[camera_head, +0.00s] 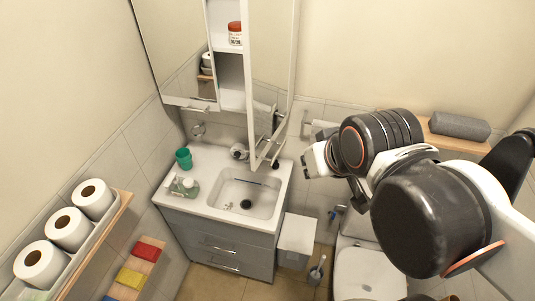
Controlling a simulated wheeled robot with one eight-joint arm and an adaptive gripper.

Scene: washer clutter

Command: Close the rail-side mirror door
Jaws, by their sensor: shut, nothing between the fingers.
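The mirror cabinet hangs above the sink. Its right mirror door (272,75), the one on the towel rail's side, stands swung open, with a handle (266,150) near its lower edge. The open shelves (231,80) show beside it, holding a jar with a red lid (235,33). The left mirror door (172,50) appears shut, with a handle (185,107) at its bottom. My gripper (306,160) is shut and empty, to the right of the open door's lower end and apart from it in the picture. The top of the cabinet is out of frame.
A towel rail (318,124) is on the wall behind my gripper. A wooden shelf (460,142) with a grey roll (459,126) and a toilet (365,270) are at right.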

